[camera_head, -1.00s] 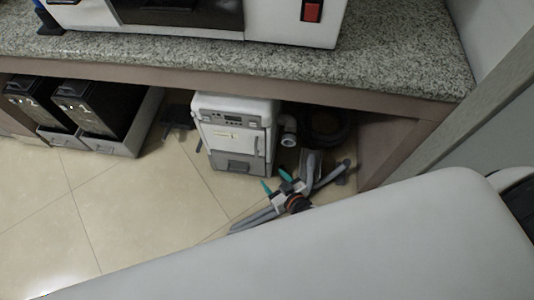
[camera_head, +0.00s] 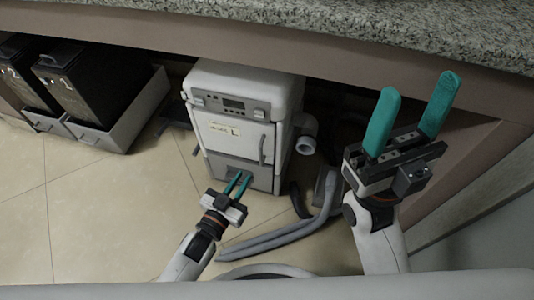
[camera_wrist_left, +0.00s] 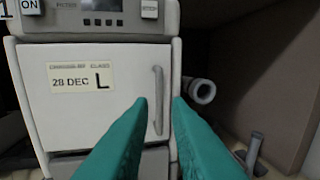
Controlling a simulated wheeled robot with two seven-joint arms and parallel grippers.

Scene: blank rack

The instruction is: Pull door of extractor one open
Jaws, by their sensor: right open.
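The extractor (camera_head: 240,120) is a white box under the counter, with a control panel on top. Its door (camera_head: 225,140) is shut and has a label and a vertical grey handle (camera_head: 262,150) near its right edge. In the left wrist view the handle (camera_wrist_left: 158,100) appears between the teal fingertips of my left gripper (camera_wrist_left: 159,100), with the gap open. In the head view my left gripper (camera_head: 238,182) is low in front of the extractor, seemingly short of the handle. My right gripper (camera_head: 418,95) is open and empty, raised to the right of the extractor.
A grey pipe stub (camera_head: 306,135) juts from the extractor's right side. Grey hoses (camera_head: 285,235) lie on the floor to its right. Black bins in grey trays (camera_head: 110,140) stand at left. The granite counter (camera_head: 400,25) overhangs. Tiled floor (camera_head: 110,210) is clear at front left.

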